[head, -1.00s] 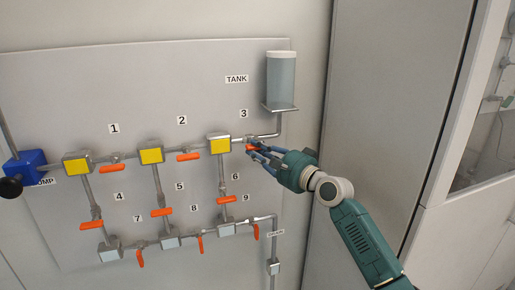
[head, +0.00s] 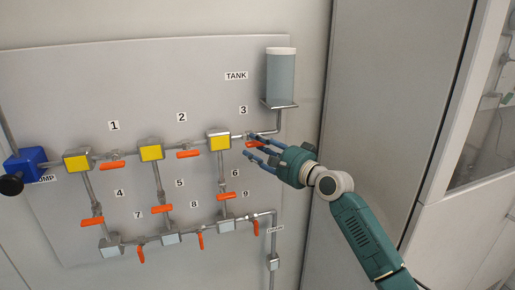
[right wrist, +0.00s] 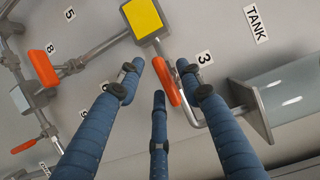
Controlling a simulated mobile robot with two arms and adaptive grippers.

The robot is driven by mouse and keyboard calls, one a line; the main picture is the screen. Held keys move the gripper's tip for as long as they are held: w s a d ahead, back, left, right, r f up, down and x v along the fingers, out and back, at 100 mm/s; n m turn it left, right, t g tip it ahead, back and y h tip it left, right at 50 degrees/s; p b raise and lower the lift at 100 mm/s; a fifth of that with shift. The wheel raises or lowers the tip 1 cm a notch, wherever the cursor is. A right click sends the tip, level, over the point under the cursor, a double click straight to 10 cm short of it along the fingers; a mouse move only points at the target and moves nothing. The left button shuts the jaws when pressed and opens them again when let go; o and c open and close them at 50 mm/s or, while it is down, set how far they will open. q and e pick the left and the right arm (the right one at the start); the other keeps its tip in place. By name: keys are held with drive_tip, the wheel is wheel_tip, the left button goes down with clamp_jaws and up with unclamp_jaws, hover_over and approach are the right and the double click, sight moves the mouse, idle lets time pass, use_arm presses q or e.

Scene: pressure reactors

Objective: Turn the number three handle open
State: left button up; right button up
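The number three handle is a small orange lever (head: 254,144) on the pipe right of the third yellow box (head: 219,141), near the label "3" (head: 243,110). It lies roughly along the pipe. In the right wrist view the handle (right wrist: 166,82) shows between the spread fingers, beyond their tips. My right gripper (head: 262,152) is open, just in front of and below the handle at its right end. In the right wrist view its three blue fingers (right wrist: 160,75) are apart and hold nothing; contact with the handle cannot be told. My left gripper is not in view.
Several other orange handles, such as number two's (head: 188,154) and number six's (head: 231,197), sit on the pipes. A blue pump (head: 25,166) is at the left. A grey cabinet (head: 390,100) stands to the right.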

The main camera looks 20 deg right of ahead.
drive_tip(key=v, duration=1.2)
drive_tip(key=shift+f, duration=0.1)
